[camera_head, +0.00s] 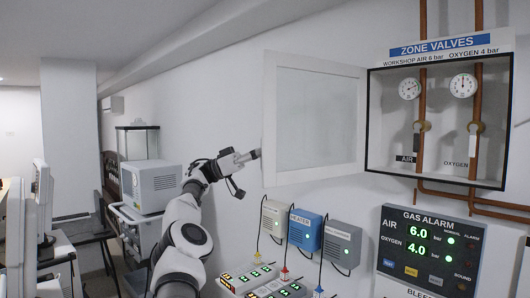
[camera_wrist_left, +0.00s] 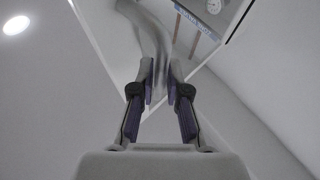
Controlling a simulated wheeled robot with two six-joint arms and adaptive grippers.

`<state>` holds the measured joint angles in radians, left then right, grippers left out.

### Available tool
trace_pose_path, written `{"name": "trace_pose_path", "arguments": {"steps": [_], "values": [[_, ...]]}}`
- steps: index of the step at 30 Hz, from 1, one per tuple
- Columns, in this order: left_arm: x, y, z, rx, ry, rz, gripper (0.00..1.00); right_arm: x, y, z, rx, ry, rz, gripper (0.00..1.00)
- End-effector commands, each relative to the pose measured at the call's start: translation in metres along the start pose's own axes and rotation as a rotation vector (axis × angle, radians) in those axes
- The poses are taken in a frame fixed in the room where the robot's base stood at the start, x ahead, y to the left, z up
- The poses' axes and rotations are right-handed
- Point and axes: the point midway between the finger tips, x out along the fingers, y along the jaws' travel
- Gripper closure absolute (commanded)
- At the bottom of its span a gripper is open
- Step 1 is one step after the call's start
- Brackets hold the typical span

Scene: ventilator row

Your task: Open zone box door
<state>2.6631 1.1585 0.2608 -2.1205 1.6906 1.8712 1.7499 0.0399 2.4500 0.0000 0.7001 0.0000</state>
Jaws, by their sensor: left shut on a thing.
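The zone box (camera_head: 441,98) is on the wall at the upper right of the head view, under the blue ZONE VALVES sign. Its white-framed clear door (camera_head: 315,118) stands wide open, swung out to the left from its hinge side. My left gripper (camera_head: 251,155) is at the door's free left edge. In the left wrist view its fingers (camera_wrist_left: 160,78) are shut on a pale, curved piece (camera_wrist_left: 150,35), seemingly the door handle. The exact contact is partly hidden by the fingers. My right gripper is not in view.
Inside the box are two gauges (camera_head: 409,88) and copper pipes (camera_head: 421,55). A gas alarm panel (camera_head: 430,248) hangs below. Small wall units, one a blue heater (camera_head: 305,231), are under the door. A grey device (camera_head: 151,186) on a cart and monitors (camera_head: 40,200) stand left.

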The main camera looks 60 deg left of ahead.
Motion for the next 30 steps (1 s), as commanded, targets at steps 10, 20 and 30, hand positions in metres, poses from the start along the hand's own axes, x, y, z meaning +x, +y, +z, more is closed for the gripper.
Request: {"name": "trace_pose_path", "arguments": {"steps": [10,20,30], "values": [[0.0009,0.0010,-0.0018,0.002,0.000,0.004,1.00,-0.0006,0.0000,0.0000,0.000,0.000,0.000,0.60],[0.0003,0.0007,-0.0010,0.001,0.000,0.003,0.64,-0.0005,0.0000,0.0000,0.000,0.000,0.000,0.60],[-0.0002,0.0004,-0.0004,0.000,0.001,0.002,0.64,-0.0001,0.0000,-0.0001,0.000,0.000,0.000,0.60]]}}
